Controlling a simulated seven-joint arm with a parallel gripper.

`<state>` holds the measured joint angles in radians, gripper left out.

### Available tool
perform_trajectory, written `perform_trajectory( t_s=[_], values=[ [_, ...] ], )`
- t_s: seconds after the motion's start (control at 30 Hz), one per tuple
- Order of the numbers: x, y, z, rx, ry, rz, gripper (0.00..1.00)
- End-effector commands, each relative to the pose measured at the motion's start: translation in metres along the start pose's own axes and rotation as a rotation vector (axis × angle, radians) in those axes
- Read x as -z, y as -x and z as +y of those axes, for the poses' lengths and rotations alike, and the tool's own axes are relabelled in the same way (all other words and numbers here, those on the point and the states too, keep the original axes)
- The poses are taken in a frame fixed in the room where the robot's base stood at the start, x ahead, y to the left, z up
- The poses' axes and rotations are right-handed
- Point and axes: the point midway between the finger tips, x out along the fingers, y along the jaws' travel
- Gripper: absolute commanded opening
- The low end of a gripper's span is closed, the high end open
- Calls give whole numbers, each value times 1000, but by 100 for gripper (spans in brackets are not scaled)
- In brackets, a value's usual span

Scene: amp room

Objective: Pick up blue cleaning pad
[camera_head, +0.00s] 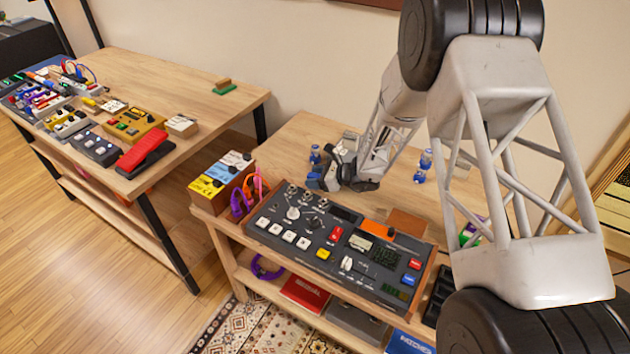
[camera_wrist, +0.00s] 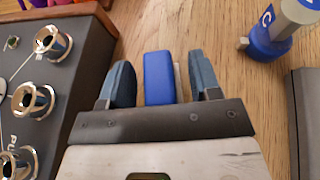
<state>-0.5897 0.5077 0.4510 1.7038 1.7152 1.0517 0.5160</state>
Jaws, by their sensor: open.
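The blue cleaning pad (camera_wrist: 159,78) is a small blue block on the wooden table. In the wrist view it lies between the two fingers of my gripper (camera_wrist: 163,82), with a pale strip along its right side. The gripper is open, with a visible gap between the pad and each finger. In the head view my gripper (camera_head: 325,178) is low over the table, behind the large grey mixer console. There the pad cannot be told apart from the bluish fingers.
The grey console (camera_head: 318,240) with knobs stands close in front, and its silver knobs (camera_wrist: 32,98) show left in the wrist view. A blue-and-white bottle (camera_wrist: 272,35) stands right of the fingers. Another small blue bottle (camera_head: 421,163) stands farther right. A dark box edge (camera_wrist: 306,115) is at right.

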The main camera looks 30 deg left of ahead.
Motion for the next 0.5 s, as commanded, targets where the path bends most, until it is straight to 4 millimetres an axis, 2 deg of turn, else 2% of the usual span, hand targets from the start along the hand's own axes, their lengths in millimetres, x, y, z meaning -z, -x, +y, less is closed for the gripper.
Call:
perform_trajectory(
  t_s=[0.3,0.37,0.5],
  values=[
    [0,0,0,0,0,0,57],
    [0,0,0,0,0,0,50],
    [0,0,0,0,0,0,28]
  ],
)
